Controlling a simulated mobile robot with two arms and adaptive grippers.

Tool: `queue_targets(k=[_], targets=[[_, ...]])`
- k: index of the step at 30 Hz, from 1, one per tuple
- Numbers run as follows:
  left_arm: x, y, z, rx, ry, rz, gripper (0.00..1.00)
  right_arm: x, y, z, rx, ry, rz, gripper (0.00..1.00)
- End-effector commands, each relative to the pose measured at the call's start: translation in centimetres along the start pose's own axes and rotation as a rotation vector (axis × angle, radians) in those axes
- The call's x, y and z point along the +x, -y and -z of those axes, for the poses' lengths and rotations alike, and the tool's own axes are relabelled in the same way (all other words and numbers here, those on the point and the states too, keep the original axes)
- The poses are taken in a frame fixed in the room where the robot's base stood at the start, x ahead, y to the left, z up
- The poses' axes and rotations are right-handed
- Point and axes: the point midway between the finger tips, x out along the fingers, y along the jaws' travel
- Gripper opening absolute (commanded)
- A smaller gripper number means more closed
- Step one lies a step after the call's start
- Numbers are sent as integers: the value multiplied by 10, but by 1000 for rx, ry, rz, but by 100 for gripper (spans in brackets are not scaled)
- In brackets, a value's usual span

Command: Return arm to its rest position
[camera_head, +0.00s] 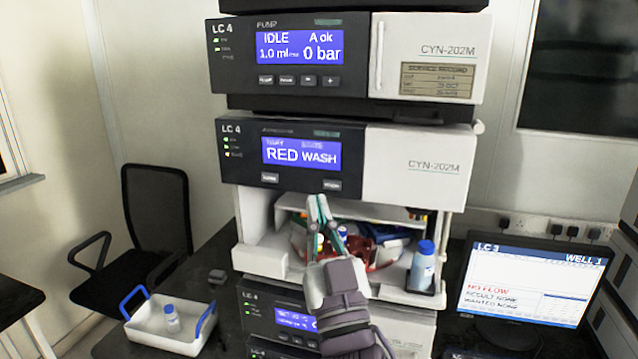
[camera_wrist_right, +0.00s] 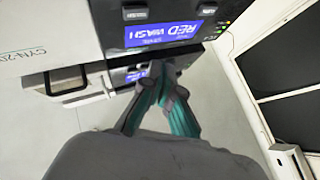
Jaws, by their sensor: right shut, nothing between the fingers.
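My right gripper (camera_head: 319,205) reaches up from the bottom of the head view, in front of the open bay of the LC 4 instrument stack. Its fingers are shut and empty, with the tips just below the module whose screen (camera_head: 301,154) reads "RED WASH". In the right wrist view my gripper (camera_wrist_right: 163,72) shows grey and teal fingers closed together, with the same module (camera_wrist_right: 165,30) beyond them. I cannot tell whether the tips touch the module. My left gripper is not in view.
A white tray (camera_head: 150,335) with blue handles holds a small vial (camera_head: 172,318) at lower left. A monitor (camera_head: 530,285) stands right. A black chair (camera_head: 155,215) is at left.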

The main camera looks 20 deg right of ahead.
Motion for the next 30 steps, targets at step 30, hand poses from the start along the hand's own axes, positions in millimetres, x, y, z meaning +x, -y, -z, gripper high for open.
queue_targets(k=[30], targets=[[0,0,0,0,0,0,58,-385,-71,-242,-104,1667,151,0]])
